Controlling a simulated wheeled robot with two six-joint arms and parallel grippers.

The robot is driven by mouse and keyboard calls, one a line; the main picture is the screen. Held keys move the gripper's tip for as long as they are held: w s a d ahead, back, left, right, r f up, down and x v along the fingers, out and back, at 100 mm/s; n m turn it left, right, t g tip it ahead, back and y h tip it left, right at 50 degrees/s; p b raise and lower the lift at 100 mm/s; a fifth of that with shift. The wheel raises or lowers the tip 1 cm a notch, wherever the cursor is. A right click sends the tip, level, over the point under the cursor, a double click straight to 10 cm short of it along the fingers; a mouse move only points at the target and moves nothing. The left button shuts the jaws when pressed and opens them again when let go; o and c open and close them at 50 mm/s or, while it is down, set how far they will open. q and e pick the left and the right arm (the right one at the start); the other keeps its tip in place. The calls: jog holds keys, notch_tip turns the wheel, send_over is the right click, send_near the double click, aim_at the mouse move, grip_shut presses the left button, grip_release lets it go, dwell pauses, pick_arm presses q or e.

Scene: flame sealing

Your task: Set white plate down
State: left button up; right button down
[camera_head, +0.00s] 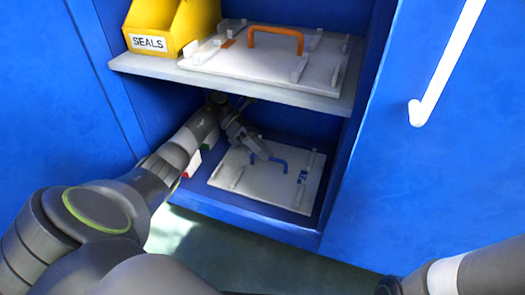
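A white plate (235,176) with a blue handle (273,163) lies on the bottom shelf of the blue cabinet. My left arm reaches into the cabinet from the left. My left gripper (262,156) is at the blue handle, over the plate's far middle part. The view is too small to tell whether its fingers are closed on the handle. Part of my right arm shows at the bottom right corner, and its gripper is out of view.
A second white plate (262,66) with an orange handle (275,31) lies on the upper shelf (330,101). A yellow bin (190,22) labelled SEALS stands beside it. A red and white item (192,163) is left of the lower plate. The cabinet door (440,150) is at the right.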

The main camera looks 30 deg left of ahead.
pick_arm(q)
jog(key=shift+a+r, duration=0.15)
jog(key=shift+r, duration=0.05)
jog(key=p+v, duration=0.1)
jog(key=v, duration=0.4)
jog(key=shift+a+r+p, duration=0.1)
jog(key=shift+a+p, duration=0.05)
jog(key=shift+p, duration=0.2)
jog(key=shift+v, duration=0.9)
